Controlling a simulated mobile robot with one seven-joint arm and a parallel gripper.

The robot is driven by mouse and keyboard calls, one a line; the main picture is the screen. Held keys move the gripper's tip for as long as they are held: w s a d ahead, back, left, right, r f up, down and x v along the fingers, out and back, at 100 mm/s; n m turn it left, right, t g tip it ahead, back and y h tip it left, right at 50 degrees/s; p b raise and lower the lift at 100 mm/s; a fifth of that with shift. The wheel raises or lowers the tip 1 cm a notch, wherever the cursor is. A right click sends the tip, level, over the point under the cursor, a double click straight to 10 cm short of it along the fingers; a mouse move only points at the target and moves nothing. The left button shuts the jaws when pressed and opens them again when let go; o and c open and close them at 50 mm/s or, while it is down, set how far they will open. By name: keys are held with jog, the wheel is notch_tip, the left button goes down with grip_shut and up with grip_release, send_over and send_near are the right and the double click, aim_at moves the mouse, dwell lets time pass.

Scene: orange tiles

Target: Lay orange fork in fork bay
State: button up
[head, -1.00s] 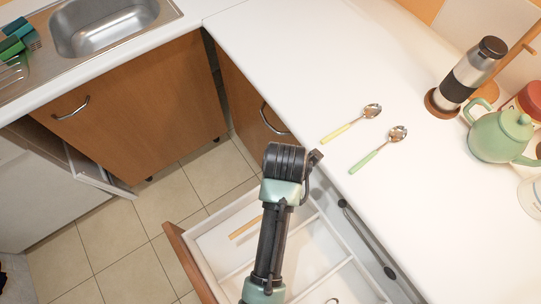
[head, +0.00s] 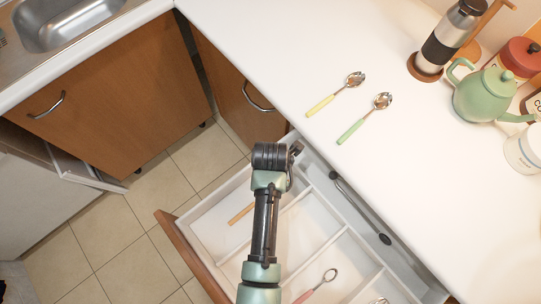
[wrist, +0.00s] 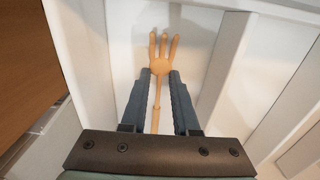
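The orange fork (wrist: 164,58) lies in a white bay of the open drawer (head: 205,222), tines pointing away in the wrist view. In the head view only part of its handle (head: 240,214) shows left of my arm; the rest is hidden. My gripper (wrist: 160,75) is open above the bay, with one dark finger on each side of the fork's neck. A gap shows between the fingers and the thin handle. In the head view my arm hides the fingertips. White dividers (wrist: 224,70) run beside the fork.
A pink-handled utensil (head: 318,287) lies in another bay. A yellow-handled spoon (head: 335,95) and a green-handled spoon (head: 364,119) lie on the white counter (head: 420,180). A green teapot (head: 487,95) and a metal press (head: 448,45) stand at the back right.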

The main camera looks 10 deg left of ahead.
jog(key=o, duration=0.4)
jog(key=shift+o, duration=0.2)
